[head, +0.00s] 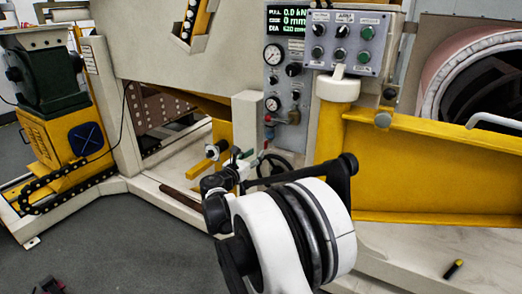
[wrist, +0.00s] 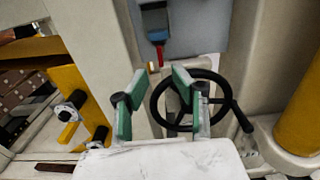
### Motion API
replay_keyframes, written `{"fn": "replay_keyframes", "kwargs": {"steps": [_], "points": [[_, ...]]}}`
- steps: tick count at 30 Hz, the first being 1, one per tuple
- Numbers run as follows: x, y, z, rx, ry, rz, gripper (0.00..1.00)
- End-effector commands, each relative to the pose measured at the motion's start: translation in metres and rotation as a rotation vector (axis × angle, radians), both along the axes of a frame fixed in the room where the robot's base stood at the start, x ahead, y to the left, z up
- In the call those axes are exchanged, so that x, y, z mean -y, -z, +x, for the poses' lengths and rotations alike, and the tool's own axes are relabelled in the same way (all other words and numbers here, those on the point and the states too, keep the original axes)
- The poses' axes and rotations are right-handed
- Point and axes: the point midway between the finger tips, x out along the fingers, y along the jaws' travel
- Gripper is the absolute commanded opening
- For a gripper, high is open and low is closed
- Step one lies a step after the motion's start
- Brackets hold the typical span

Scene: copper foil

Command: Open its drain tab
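A small red tab (wrist: 160,52) hangs below a blue bowl-like part (wrist: 154,22) at the top middle of the wrist view; I take it for the drain tab. In the head view the blue part (head: 269,132) sits low on the grey gauge panel, with the red tab (head: 264,149) under it. My gripper (wrist: 159,74) is open and empty, with green-padded fingers apart. In the wrist view the tab appears beyond and above the gap between the fingertips. In the head view my gripper (head: 242,156) is just left of the tab. Contact is not visible.
A black handwheel (wrist: 192,98) stands behind my right finger. Yellow brackets with black knobs (wrist: 72,105) are at left, and a yellow post (wrist: 302,115) at right.

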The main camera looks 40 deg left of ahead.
Motion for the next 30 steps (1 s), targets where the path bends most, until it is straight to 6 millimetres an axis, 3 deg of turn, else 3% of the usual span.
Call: {"fn": "replay_keyframes", "kwargs": {"steps": [6,10,30], "points": [[0.006,0.000,-0.036,0.000,-0.002,0.000,0.25],[0.009,0.000,-0.047,0.000,0.000,0.000,0.25],[0.010,0.000,-0.051,0.000,0.000,0.000,0.25]]}}
